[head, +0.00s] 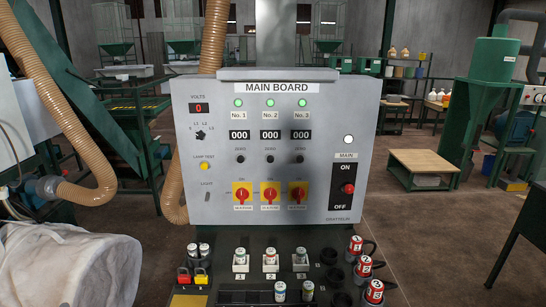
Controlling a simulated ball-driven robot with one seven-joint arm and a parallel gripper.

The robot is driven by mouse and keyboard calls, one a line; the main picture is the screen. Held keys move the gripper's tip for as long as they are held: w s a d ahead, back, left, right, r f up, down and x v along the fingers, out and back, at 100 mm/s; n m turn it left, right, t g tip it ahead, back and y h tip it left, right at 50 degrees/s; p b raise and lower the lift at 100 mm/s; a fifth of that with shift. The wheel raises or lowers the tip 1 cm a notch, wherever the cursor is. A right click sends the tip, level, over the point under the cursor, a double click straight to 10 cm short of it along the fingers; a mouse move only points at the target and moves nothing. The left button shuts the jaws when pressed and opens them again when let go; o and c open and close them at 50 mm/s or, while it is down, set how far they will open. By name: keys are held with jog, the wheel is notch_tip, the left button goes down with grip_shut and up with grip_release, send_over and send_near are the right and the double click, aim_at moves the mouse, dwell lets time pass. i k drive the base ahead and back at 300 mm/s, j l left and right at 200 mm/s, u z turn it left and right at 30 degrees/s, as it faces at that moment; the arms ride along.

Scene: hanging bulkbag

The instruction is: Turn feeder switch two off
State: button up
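The grey main board (225,215) stands upright in the middle of the head view. Feeder switch two (270,195) is the middle of three red rotary handles on yellow plates, and its handle looks about upright, under an ON label. The switch one handle (242,195) is to its left and the switch three handle (298,195) to its right. The green lamp for No. 2 (270,103) is lit, as are those for No. 1 and No. 3. The No. 2 display (270,134) reads 000. My gripper is not in view.
A main switch (348,188) with a red knob is at the board's right. Below stands a dark shelf with a red padlock (184,275), a yellow padlock (201,276), numbered holders (270,263) and red-labelled cylinders (364,266). A white bag (70,265) fills the lower left.

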aim_at(271, 193)
jog(key=i+l+u, duration=0.45)
jog(key=i+l, duration=0.15)
jog(key=i+l+u, duration=0.25)
jog(key=l, duration=0.15)
jog(key=i+l+u, duration=0.2)
jog(key=l, duration=0.2)
jog(key=i+l+u, duration=0.25)
jog(key=l, duration=0.2)
